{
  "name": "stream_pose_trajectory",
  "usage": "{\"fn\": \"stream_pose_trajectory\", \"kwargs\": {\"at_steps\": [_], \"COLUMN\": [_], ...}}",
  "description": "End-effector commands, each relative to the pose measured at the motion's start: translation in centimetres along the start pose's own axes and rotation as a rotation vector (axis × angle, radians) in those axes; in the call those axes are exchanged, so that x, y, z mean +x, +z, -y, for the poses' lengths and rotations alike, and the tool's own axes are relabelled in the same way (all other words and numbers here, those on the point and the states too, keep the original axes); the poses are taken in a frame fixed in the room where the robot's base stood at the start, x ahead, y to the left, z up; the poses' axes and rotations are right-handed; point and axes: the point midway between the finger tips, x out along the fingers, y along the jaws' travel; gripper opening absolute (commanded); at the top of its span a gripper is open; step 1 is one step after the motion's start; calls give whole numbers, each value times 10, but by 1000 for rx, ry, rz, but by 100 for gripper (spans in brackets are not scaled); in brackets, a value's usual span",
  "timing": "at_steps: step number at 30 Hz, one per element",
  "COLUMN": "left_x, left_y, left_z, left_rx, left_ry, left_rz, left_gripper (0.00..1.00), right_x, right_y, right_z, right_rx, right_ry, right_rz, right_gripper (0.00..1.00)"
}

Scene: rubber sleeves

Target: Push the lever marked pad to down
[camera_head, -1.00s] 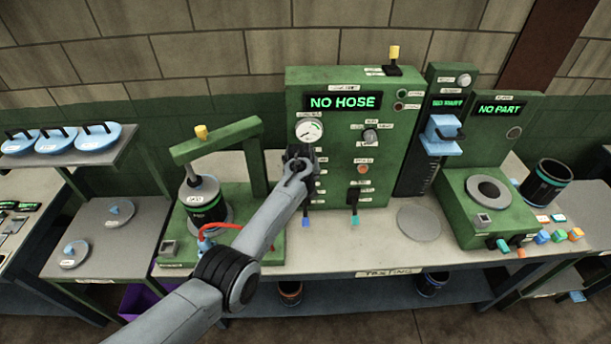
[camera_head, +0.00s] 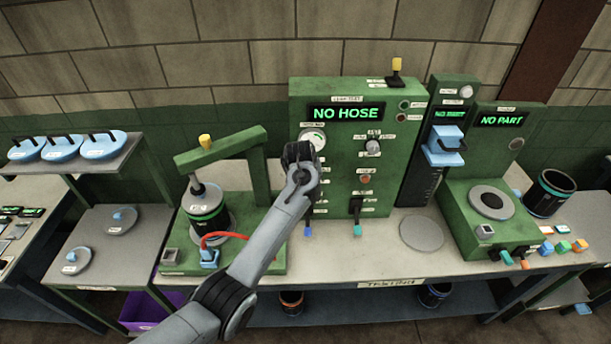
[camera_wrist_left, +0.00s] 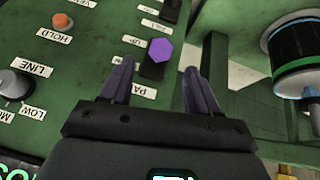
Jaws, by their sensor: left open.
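The lever marked pad shows in the left wrist view as a purple hexagonal knob (camera_wrist_left: 160,50) on a dark slot, with a partly covered label beginning "PA" beside it. In the head view its blue tip (camera_head: 308,230) shows below my left arm at the lower left of the leak test panel (camera_head: 335,245). My left gripper (camera_wrist_left: 160,75) is open, with its two dark fingers on either side of the lever in the picture. Contact cannot be told. In the head view my wrist hides the fingers. My right gripper is not in view.
A teal-tipped lever (camera_head: 357,229) stands to the right on the same panel. A grey disc (camera_head: 421,233) lies on the bench to the right.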

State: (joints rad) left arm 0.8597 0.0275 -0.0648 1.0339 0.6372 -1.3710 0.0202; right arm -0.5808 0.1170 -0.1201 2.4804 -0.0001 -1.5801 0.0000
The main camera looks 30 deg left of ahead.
Motion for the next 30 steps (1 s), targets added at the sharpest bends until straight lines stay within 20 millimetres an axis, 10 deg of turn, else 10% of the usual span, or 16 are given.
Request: {"fn": "stream_pose_trajectory", "kwargs": {"at_steps": [13,30], "left_x": [-30,-4], "left_y": [1,30], "left_z": [0,15], "left_rx": [0,9], "left_ry": [-1,-34], "left_rz": [1,50], "left_gripper": [61,61], "right_x": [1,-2], "right_y": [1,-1], "right_z": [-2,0], "right_rx": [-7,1], "right_ry": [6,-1], "right_rz": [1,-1], "right_gripper": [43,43]}}
